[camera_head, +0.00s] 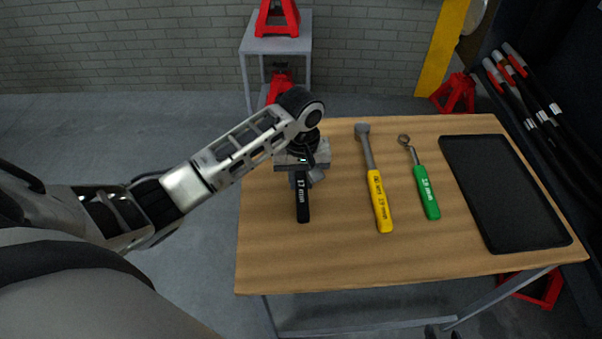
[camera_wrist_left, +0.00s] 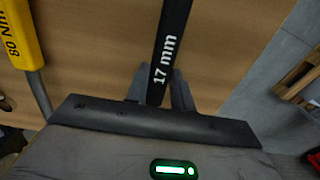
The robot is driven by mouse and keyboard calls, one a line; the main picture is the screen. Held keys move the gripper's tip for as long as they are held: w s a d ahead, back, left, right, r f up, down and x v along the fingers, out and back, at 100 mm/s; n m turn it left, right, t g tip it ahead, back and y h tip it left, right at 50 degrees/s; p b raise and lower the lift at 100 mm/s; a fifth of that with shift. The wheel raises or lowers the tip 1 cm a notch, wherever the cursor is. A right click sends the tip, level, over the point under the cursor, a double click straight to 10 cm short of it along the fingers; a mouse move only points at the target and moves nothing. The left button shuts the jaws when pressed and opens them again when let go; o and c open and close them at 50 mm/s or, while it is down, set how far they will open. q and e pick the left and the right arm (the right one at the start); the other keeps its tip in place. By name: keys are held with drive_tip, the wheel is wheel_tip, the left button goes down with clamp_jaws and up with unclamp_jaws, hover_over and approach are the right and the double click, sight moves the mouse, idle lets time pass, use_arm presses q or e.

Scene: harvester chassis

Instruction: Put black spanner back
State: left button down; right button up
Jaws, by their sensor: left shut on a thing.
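The black spanner, marked 17 mm, lies along the wooden table at its left part, its handle (camera_head: 303,202) towards the table's front edge. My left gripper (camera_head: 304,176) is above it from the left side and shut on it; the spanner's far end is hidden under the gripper. In the left wrist view the black handle (camera_wrist_left: 172,48) runs out from between the two grey fingers (camera_wrist_left: 159,88). I cannot tell whether the spanner touches the table. Two small dark tips at the bottom edge of the head view may be my right gripper (camera_head: 440,332).
A yellow torque wrench (camera_head: 379,205) and a green spanner (camera_head: 427,195) lie to the right on the wooden table (camera_head: 320,262). A black tray (camera_head: 505,195) takes up the right side. The table's front left is bare. Red stands (camera_head: 457,94) are behind.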

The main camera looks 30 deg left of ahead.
use_arm(q)
drive_tip(key=c, duration=1.1)
unclamp_jaws()
use_arm(e)
drive_tip(key=shift+s+f, duration=0.1)
drive_tip(key=shift+f, duration=0.05)
use_arm(q)
drive_tip(key=shift+f, duration=0.1)
wheel_tip(320, 180, up, 16)
drive_tip(key=shift+p, duration=0.75)
use_arm(e)
drive_tip(key=shift+s+d+r, duration=0.15)
drive_tip(key=shift+d+r, duration=0.1)
